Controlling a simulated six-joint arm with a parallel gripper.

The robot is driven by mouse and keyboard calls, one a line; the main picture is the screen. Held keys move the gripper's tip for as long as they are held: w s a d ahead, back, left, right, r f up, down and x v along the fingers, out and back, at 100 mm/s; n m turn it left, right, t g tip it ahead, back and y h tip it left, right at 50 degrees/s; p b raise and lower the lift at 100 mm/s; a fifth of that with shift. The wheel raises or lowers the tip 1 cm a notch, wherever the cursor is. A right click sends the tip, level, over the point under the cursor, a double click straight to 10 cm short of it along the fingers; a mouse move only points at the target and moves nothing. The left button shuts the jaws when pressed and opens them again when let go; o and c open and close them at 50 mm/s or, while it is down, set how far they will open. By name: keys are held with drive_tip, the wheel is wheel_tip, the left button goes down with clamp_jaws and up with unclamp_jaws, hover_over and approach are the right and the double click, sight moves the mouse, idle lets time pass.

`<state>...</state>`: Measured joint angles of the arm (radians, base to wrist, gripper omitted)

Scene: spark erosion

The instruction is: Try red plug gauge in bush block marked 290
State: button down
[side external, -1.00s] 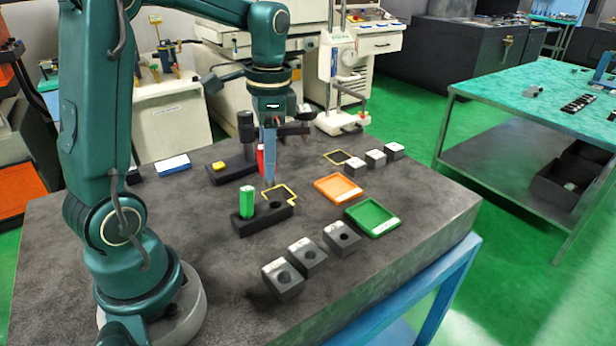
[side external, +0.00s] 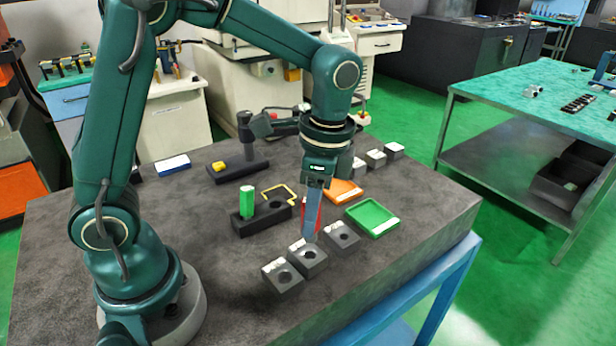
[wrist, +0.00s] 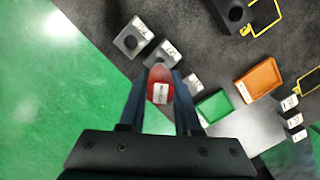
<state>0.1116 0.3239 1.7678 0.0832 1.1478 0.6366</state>
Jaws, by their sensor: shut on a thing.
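My gripper (side external: 311,236) is shut on the red plug gauge (wrist: 160,92), which carries a white label. It hangs pointing down, over or just behind the middle of three dark bush blocks in the front row. These are the front left block (side external: 283,278), the middle block (side external: 309,261) and the right block (side external: 342,238), each with a round bore and a white label. The label numbers are too small to read, so I cannot tell which is 290. In the side view my fingers mostly hide the gauge, and whether its tip touches the block is hidden.
A black stand (side external: 243,222) holds a green plug gauge (side external: 248,201) and has an empty hole. A green tray (side external: 373,219) and an orange tray (side external: 345,191) lie to the right. More blocks (side external: 376,158) stand behind them. The front table edge is close to the front row.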

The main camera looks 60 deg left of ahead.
drive_tip(key=shift+f, duration=1.65)
drive_tip(key=shift+f, duration=0.35)
drive_tip(key=shift+r, duration=0.1)
idle(0.7)
drive_tip(key=shift+r, duration=2.4)
